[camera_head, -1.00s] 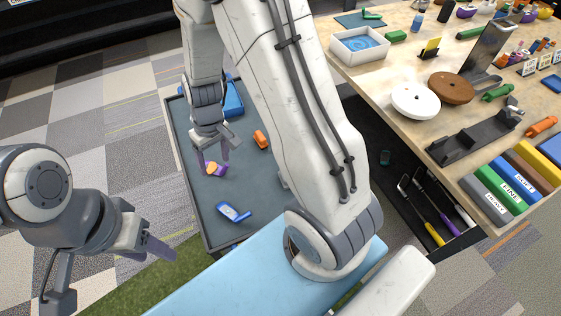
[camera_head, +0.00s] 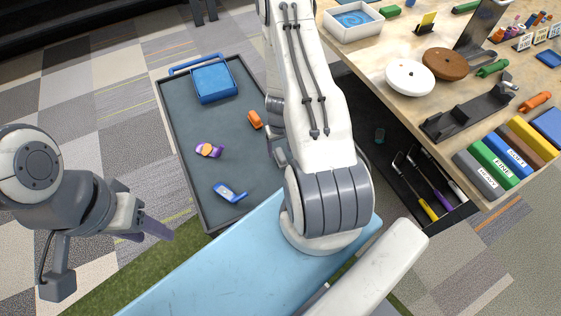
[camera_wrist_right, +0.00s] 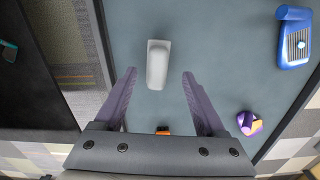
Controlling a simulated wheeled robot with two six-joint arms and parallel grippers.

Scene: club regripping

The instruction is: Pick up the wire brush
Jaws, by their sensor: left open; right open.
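In the right wrist view a light grey, elongated thing (camera_wrist_right: 158,62) lies on the dark trolley top. It may be the wire brush, but no bristles show. My right gripper (camera_wrist_right: 158,75) is open, with its purple fingers pointing toward it and the thing's near end between the fingertips; I see no contact. In the head view my right arm hides the grey thing. My left gripper (camera_head: 148,230) is open and empty at the left, over the floor beside the trolley.
The trolley top (camera_head: 190,120) also holds a blue tool (camera_head: 229,191), a purple-and-orange thing (camera_head: 209,150), an orange thing (camera_head: 255,119) and a blue box (camera_head: 214,83). A crowded workbench (camera_head: 380,88) stands at the right, above a drawer of tools (camera_head: 415,180).

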